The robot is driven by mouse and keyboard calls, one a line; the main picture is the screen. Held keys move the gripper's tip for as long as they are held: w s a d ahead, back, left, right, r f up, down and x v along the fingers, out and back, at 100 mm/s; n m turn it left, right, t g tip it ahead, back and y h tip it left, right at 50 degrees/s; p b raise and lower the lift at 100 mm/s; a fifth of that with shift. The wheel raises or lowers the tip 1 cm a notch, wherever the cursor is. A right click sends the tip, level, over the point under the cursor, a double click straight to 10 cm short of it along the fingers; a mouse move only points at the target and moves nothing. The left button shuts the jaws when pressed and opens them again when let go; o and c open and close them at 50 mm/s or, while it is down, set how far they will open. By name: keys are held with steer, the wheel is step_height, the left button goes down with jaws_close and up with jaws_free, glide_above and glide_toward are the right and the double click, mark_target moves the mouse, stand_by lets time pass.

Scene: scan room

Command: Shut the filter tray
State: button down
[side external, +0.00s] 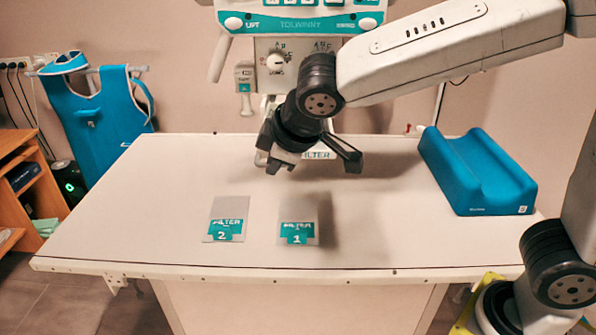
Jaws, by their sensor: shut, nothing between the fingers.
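The filter tray (318,155) shows only as a pale piece with a teal FILTER label, low on the machine behind the table. My wrist and gripper cover much of it, so I cannot tell how far out it stands. My gripper (272,163) points down in front of the machine, above the far half of the table, with its fingertips just left of the label in the picture. It is shut and empty. Whether it touches the tray is hidden.
Two grey filter plates, labelled 2 (228,212) and 1 (299,211), lie on the white table (130,215). A blue cradle cushion (478,175) rests at the right. The machine head (290,45) hangs behind my arm. The table's left side is clear.

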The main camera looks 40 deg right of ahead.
steer(key=shift+d, duration=0.1)
steer(key=w+d, duration=1.4)
stand_by(0.5)
steer(key=shift+s+a+r, duration=0.2)
steer(key=shift+s+a, duration=0.15)
steer(key=shift+s+a+r, duration=0.2)
steer(key=shift+s+a, duration=0.45)
steer(key=shift+s+a+r, duration=0.15)
steer(key=shift+s+a, duration=0.45)
steer(key=v, duration=0.9)
steer(key=shift+s+r, duration=0.25)
steer(key=shift+r, duration=0.1)
